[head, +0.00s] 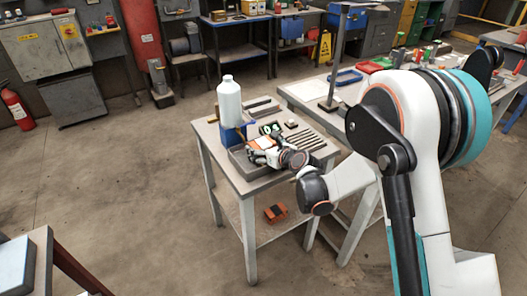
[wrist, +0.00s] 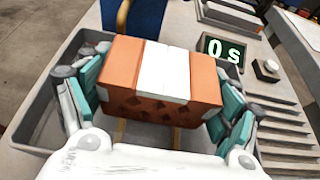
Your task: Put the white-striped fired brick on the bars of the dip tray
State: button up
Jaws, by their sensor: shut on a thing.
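The fired brick (wrist: 203,78), orange with a white stripe across its middle, is between the teal finger pads of my gripper (wrist: 160,92). The gripper is shut on it. Holes show in the brick's near face. The grey dip tray (wrist: 38,112) lies below and around the brick; parts of two yellowish bars (wrist: 120,130) show beneath it. The brick hides most of the bars, and I cannot tell whether it touches them. In the head view, my gripper (head: 266,150) is over the dip tray (head: 238,164) on the small table.
A display reading "0 s" (wrist: 220,49) and a dark button (wrist: 267,69) stand beyond the tray, with a slatted rack (wrist: 285,128) at right. A white bottle (head: 229,102) stands on a blue block (head: 233,134) behind the tray. An orange object (head: 275,212) lies on the lower shelf.

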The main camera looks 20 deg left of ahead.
jog(key=shift+f, duration=0.1)
jog(key=o, duration=1.2)
jog(key=shift+s+d+r, duration=0.15)
jog(key=shift+d+r, duration=0.1)
jog(key=shift+r, duration=0.05)
jog(key=p+v, duration=0.4)
jog(key=v, duration=0.7)
jog(key=shift+d, duration=0.2)
jog(key=shift+s, duration=0.1)
